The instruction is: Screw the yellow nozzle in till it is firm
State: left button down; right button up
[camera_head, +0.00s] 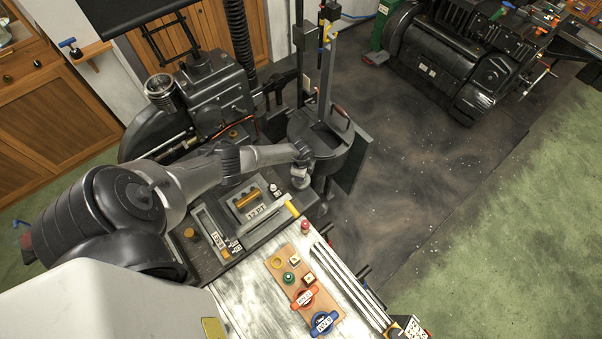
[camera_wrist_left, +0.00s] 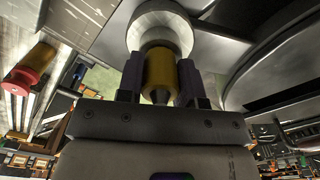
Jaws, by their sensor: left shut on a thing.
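The yellow nozzle (camera_wrist_left: 159,70) is between the two dark fingers of my left gripper (camera_wrist_left: 160,82) in the left wrist view. The gripper is shut on it, and its tapered tip points toward the wrist. The nozzle's far end meets a pale round metal fitting (camera_wrist_left: 160,27); the thread is hidden, so I cannot tell how deep it sits. In the head view my left gripper (camera_head: 301,178) is beside the round dark pot (camera_head: 326,148) of the caster, and the nozzle cannot be made out there. My right gripper is not in view.
A pale worktop (camera_head: 252,309) holds a wooden board (camera_head: 293,262) with an orange tagged piece (camera_head: 304,298) and a blue one (camera_head: 324,323). A red-topped piece (camera_head: 305,226) stands near the worktop's back edge. Caster machinery surrounds the arm; open floor (camera_head: 430,150) lies to the right.

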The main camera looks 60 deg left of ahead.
pick_arm(q)
jog(key=shift+m, duration=1.1)
jog(key=c, duration=0.7)
grip_release()
jog(key=shift+r, duration=0.1)
notch_tip(320, 180, up, 14)
jog(key=shift+f+b, duration=0.2)
jog(key=shift+b, duration=0.25)
jog(key=shift+m, duration=0.3)
